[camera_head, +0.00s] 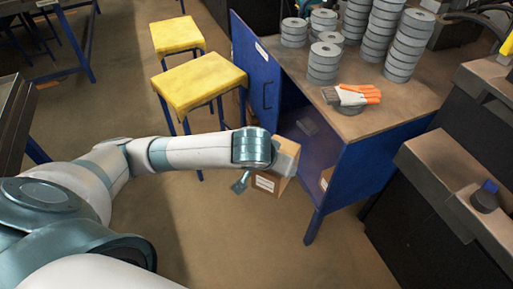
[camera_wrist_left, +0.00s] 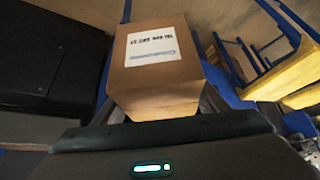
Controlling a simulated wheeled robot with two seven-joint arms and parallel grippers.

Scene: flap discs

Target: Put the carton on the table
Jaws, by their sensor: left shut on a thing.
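A brown carton (camera_head: 266,184) with a white label is at the end of my left arm, in front of the blue workbench. It also shows large in the left wrist view (camera_wrist_left: 152,78), label facing the camera. My left gripper (camera_head: 258,174) is shut on the carton and holds it in the air, below the level of the tabletop. The table (camera_head: 295,68) has a brown top and blue sides and stands to the right of the carton. My right gripper is out of view.
Several stacks of grey discs (camera_head: 322,63) and orange-and-white gloves (camera_head: 352,95) stand on the tabletop. Its front left part is bare. The blue door (camera_head: 258,75) stands open. Yellow stools (camera_head: 200,82) stand left.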

